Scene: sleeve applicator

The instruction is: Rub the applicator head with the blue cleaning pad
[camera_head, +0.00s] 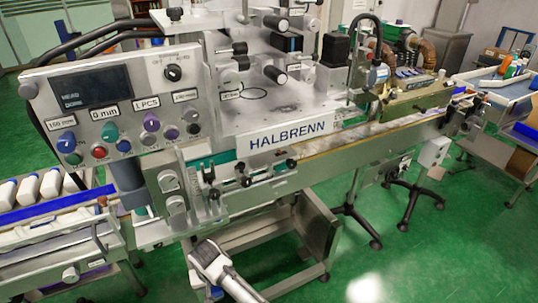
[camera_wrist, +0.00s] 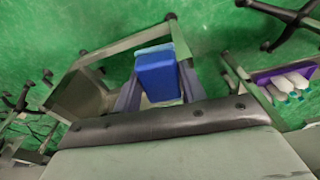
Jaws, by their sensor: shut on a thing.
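My gripper (camera_wrist: 157,92) is shut on the blue cleaning pad (camera_wrist: 158,78), with one finger on each side of it. The pad is a blue block with a lighter blue layer along its far edge. It is held in the air above the green floor. The HALBRENN sleeve applicator (camera_head: 288,140) stands behind, apart from my gripper. I cannot tell for sure which part is the applicator head.
A control panel (camera_head: 120,105) is on the machine's left. A conveyor with white bottles (camera_head: 28,188) is at the left. A metal frame (camera_head: 285,225) stands under the machine, close to my wrist. A long conveyor (camera_head: 385,132) runs right. Green floor is clear at lower right.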

